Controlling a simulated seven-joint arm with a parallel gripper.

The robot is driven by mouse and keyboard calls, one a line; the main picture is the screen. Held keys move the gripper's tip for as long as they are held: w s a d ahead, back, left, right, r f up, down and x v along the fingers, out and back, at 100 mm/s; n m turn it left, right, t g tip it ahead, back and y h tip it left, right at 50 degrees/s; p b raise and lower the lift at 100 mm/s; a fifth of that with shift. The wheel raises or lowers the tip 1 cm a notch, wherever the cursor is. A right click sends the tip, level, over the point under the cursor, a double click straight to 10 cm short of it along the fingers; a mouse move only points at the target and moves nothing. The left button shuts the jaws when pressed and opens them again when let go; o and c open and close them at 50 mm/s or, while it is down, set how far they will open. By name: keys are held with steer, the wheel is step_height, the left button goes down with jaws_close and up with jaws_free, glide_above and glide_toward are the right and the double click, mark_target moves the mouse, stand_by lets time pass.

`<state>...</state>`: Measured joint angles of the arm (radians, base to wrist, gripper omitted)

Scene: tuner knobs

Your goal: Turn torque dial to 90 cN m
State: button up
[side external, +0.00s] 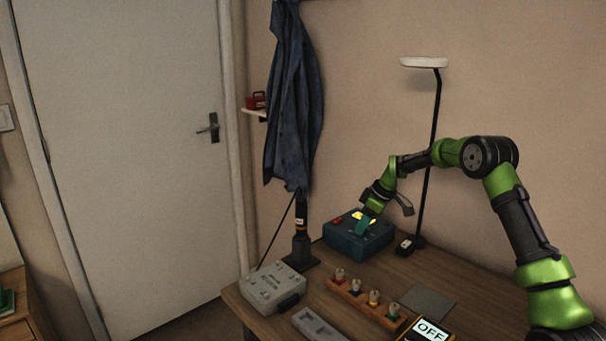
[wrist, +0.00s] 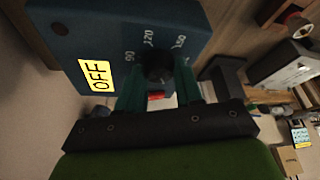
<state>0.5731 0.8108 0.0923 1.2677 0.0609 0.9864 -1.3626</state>
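The blue tester box (side external: 350,243) stands at the back of the table, with my gripper (side external: 366,225) low over its top. In the wrist view, the blue panel (wrist: 95,25) carries a dark round dial (wrist: 157,66). The dial sits between the two dark green fingers of my gripper (wrist: 160,88). I cannot tell whether both fingers touch it. The dial's pointer is not clear. A small red part (wrist: 155,96) shows between the fingers.
A grey box (side external: 272,288), a wooden rack of several knobbed pieces (side external: 362,303), a grey tray (side external: 318,325) and an orange device reading OFF (side external: 431,330) stand nearer the front. A lamp stand (side external: 431,160) rises right of the tester. A grey mat (side external: 428,300) lies bare.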

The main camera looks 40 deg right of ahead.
steer(key=shift+c, duration=0.7)
steer(key=shift+m, duration=0.4)
steer(key=m+h, duration=0.1)
steer(key=m, duration=0.1)
steer(key=m+h, duration=0.1)
steer(key=m, duration=0.1)
steer(key=shift+a+m, duration=0.2)
steer(key=shift+m, duration=0.1)
steer(key=m+h, duration=0.1)
steer(key=m, duration=0.2)
steer(key=m+h, duration=0.1)
steer(key=m, duration=0.2)
steer(key=shift+a, duration=0.15)
steer(key=m+g+h, duration=0.1)
steer(key=m, duration=0.2)
steer(key=m+g, duration=0.1)
steer(key=m, duration=0.2)
steer(key=shift+w+m+h, duration=0.15)
steer(key=shift+m+h, duration=0.15)
steer(key=shift+h, duration=0.1)
steer(key=m+g, duration=0.2)
steer(key=m, duration=0.3)
steer(key=shift+w+m, duration=0.1)
steer(key=shift+m, duration=0.3)
steer(key=shift+g, duration=0.3)
